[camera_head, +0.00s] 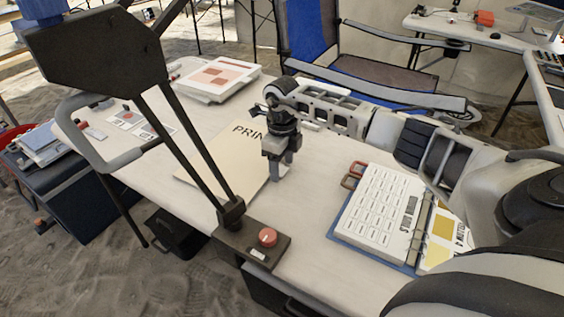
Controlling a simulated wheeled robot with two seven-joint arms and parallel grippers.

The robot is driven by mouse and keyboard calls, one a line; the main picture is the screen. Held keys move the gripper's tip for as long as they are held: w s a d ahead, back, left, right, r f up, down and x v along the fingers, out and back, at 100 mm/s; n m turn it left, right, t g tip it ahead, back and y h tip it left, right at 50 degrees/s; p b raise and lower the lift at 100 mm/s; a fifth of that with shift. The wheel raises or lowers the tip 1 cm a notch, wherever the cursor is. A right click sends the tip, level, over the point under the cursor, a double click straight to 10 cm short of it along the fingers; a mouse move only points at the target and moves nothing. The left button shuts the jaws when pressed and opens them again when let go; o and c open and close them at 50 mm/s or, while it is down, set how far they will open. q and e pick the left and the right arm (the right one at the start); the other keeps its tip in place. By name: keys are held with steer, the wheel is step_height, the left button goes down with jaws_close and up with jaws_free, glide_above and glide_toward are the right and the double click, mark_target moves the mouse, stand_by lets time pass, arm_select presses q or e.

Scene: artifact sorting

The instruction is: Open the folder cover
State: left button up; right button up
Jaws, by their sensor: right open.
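A beige folder (203,166) with large dark lettering starting "PRIN" lies flat on the white table (305,223). Its cover looks closed. The lamp arm and my right gripper hide parts of it. My right arm reaches in from the right, and my right gripper (277,172) points down over the folder's right edge. Its fingers are open, with nothing seen between them. I cannot tell whether the fingertips touch the folder or the table. My left gripper is not in view.
A dark lamp base (252,243) with a red button stands at the front edge, its arm crossing the view. An open binder (375,215) lies to the right. Printed boards (217,77) and small cards (126,119) lie farther back and left. A blue chair (307,45) stands behind.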

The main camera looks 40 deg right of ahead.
steer(key=shift+c, duration=0.4)
jaws_close()
steer(key=shift+w+r+p, duration=0.1)
steer(key=shift+r+p, duration=0.25)
steer(key=shift+r, duration=0.3)
arm_select(q)
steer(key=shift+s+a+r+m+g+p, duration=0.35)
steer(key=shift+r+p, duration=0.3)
steer(key=shift+p, duration=1.4)
arm_select(e)
steer(key=w+a+r, duration=0.1)
steer(key=w+r, duration=0.1)
steer(key=r, duration=0.4)
steer(key=w+a+r, duration=0.1)
steer(key=w+r, duration=0.2)
steer(key=r, duration=0.3)
steer(key=shift+w+a, duration=0.2)
steer(key=shift+a, duration=0.15)
